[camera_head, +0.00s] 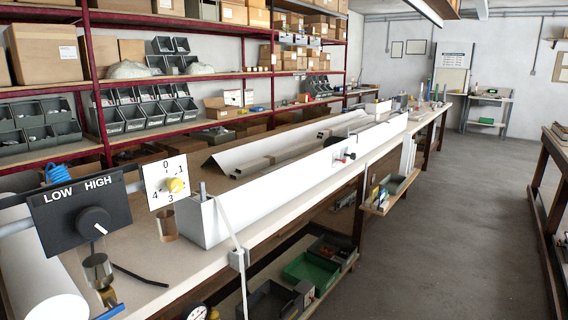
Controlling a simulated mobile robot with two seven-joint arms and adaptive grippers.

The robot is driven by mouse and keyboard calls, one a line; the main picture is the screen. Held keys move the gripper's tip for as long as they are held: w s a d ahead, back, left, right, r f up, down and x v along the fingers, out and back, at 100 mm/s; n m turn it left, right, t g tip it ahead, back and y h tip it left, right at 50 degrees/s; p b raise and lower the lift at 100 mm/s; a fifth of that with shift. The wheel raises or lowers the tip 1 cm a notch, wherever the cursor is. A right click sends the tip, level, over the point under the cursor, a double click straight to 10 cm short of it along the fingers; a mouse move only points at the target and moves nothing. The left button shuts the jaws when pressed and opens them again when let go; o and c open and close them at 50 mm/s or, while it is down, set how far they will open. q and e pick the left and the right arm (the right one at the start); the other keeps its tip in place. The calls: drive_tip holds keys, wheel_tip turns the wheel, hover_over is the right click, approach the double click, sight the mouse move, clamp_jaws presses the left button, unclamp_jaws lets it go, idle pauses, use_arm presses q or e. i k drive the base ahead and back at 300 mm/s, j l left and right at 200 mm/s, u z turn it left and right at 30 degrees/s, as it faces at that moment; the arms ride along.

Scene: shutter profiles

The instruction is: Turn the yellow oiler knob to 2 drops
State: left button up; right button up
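The yellow oiler knob (175,185) sits on a white square dial plate (152,174) at the left of the head view. The plate shows 0 at the top, 1 at upper right, 3 at the bottom and 4 at lower left. No 2 is readable; the knob covers part of the plate's right side. I cannot make out a pointer on the knob, so its setting is unclear. Neither of my grippers shows in this view, and nothing is seen touching the knob.
A dark LOW/HIGH panel (62,218) with a black knob (94,222) stands left of the dial. A long white channel (290,180) runs along the bench to its right. Shelves with grey bins line the wall. The floor aisle (430,230) at right is clear.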

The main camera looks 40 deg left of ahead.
sight(175, 185)
drive_tip(key=i+l+u, duration=0.1)
drive_tip(key=i+u, duration=0.3)
drive_tip(key=i+l+u, duration=0.4)
drive_tip(key=i, duration=0.15)
drive_tip(key=i+l+u, duration=0.4)
drive_tip(key=i+j, duration=0.05)
drive_tip(key=j, duration=0.05)
